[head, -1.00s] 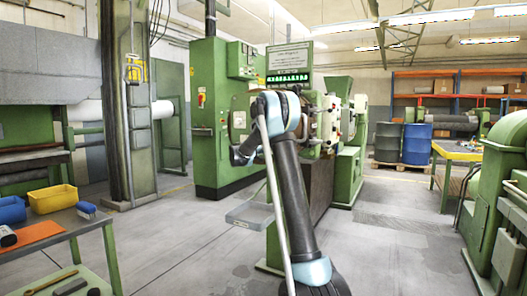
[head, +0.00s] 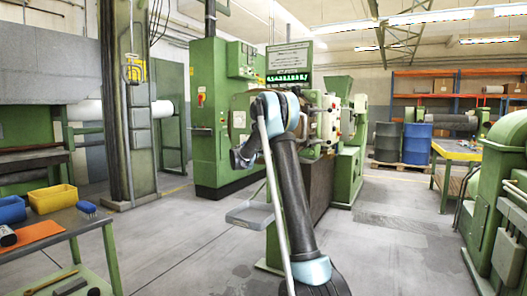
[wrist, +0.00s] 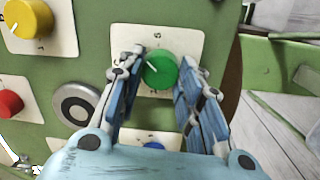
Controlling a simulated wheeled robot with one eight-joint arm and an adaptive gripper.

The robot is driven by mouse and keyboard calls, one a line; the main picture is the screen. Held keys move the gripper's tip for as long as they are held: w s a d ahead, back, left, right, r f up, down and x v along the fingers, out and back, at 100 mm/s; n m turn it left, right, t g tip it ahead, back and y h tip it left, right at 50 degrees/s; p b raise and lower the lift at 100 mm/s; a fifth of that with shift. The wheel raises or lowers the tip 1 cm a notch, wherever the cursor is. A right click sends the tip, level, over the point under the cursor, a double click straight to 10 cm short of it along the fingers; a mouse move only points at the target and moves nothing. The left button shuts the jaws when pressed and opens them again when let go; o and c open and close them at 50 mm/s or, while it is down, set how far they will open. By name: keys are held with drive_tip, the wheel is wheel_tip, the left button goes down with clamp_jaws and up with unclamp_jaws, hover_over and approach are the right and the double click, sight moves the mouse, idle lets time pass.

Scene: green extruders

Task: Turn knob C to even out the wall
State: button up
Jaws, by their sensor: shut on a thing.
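In the wrist view a green knob (wrist: 160,70) with a white pointer line sits on a cream plate (wrist: 187,42) fixed to a green panel. My gripper (wrist: 161,72) is shut on this knob, one blue finger on each side. The pointer line slants to the upper left. The letters on the plate are too small to read, so I cannot tell from them which knob is C. In the head view my arm hides the knob and the gripper. A lit display (head: 288,78) with a row of green marks stands above the machine, below a text board (head: 289,56).
In the wrist view a yellow knob (wrist: 28,18) and a red knob (wrist: 10,104) lie to the left. A blue knob (wrist: 153,146) is mostly hidden below by my gripper. A round metal fitting (wrist: 77,106) sits near the left finger. Floor is clear right of the machine.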

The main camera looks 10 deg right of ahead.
drive_tip(key=shift+f+n+t+y, duration=0.15)
drive_tip(key=shift+n+t, duration=0.1)
drive_tip(key=shift+n, duration=1.95)
drive_tip(key=shift+f+n+t+y, duration=0.15)
drive_tip(key=shift+n+t, duration=0.1)
drive_tip(key=shift+n, duration=1.95)
drive_tip(key=shift+r, duration=0.1)
drive_tip(key=o, duration=1.1)
drive_tip(key=shift+w, duration=0.1)
drive_tip(key=shift+c, duration=0.2)
drive_tip(key=v, duration=1.2)
